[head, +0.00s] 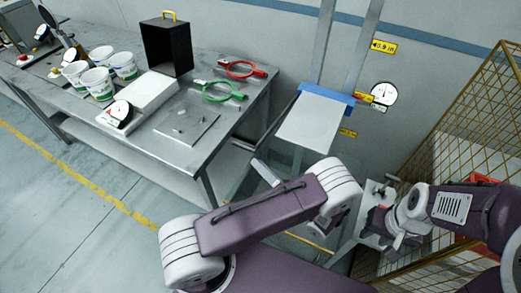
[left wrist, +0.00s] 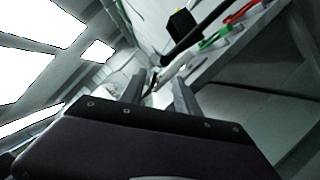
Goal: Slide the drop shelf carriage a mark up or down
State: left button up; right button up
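The drop shelf carriage, a blue crossbar (head: 326,95) with a pale square shelf plate (head: 308,124), sits on two upright grey rails (head: 325,42). My left gripper (head: 262,168) is below and left of the plate, mostly hidden by my purple arm. In the left wrist view its two fingers (left wrist: 160,95) stand apart. A dark bar (left wrist: 196,40) and a pale strip lie beyond them; I see no clear grip on either. My right gripper (head: 378,194) is right of and below the carriage, apart from it; its finger gap is unclear.
Yellow mark labels (head: 383,46) and a round dial (head: 383,93) are on the wall by the rails. A steel table (head: 215,75) with tubs, a black box (head: 166,46), and red and green rings stands left. A yellow mesh cage (head: 455,120) stands right.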

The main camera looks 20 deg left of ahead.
aim_at(243, 148)
pick_arm(q)
jog(key=shift+m, duration=0.3)
jog(key=p+x, duration=0.1)
jog(key=x, duration=0.3)
jog(key=p+x, duration=0.2)
jog(key=x, duration=0.2)
jog(key=shift+w+a+r, duration=0.15)
jog(key=shift+w, duration=0.2)
jog(key=shift+w+a+t, duration=0.2)
jog(key=shift+a+t, duration=0.05)
jog(key=shift+t, duration=0.05)
jog(key=shift+c, duration=0.4)
grip_shut()
